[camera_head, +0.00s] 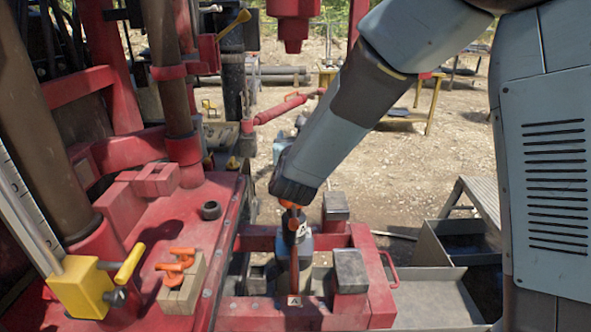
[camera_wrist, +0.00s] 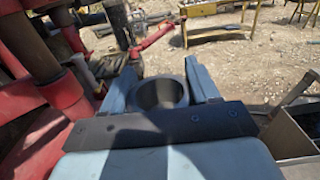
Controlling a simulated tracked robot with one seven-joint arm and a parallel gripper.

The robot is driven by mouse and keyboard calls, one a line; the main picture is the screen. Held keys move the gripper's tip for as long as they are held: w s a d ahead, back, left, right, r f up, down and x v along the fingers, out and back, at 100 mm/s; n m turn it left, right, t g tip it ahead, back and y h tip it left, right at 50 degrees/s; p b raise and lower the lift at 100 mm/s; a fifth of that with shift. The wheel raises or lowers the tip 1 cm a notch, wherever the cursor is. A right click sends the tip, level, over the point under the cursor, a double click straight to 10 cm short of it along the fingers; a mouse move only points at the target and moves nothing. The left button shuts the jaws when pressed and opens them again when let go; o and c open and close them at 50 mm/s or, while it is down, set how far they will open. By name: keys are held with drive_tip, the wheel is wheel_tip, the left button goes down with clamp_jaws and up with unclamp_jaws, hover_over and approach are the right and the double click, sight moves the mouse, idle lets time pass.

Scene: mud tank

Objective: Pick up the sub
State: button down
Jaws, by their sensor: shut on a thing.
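The sub (camera_wrist: 159,95) shows in the wrist view as a dark grey round piece with an open bore facing the camera. It sits between the two light blue fingers of my gripper (camera_wrist: 158,82), which are shut on it. In the head view my arm reaches down to the red frame at the centre, and my gripper (camera_head: 294,222) is partly hidden by the wrist and orange parts. A grey-blue cylindrical shape shows below it inside the frame. I cannot tell in the head view which part of this is the sub, or whether it touches the frame.
The red frame (camera_head: 376,275) has dark blocks on top. A wooden block with orange pieces (camera_head: 183,280) and a small dark ring (camera_head: 211,210) sit on the red deck at left. A yellow-handled tool (camera_head: 85,285) stands nearer. Grey metal bins (camera_head: 440,285) lie right.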

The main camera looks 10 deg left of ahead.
drive_tip(key=shift+r, duration=0.1)
drive_tip(key=shift+r, duration=0.6)
wheel_tip(320, 180, up, 2)
drive_tip(key=shift+r, duration=0.1)
drive_tip(key=s+d+r, duration=0.4)
drive_tip(key=s+r, duration=0.5)
drive_tip(key=s, duration=0.4)
drive_tip(key=shift+s+r, duration=0.15)
drive_tip(key=shift+r, duration=0.1)
drive_tip(key=shift+s, duration=0.1)
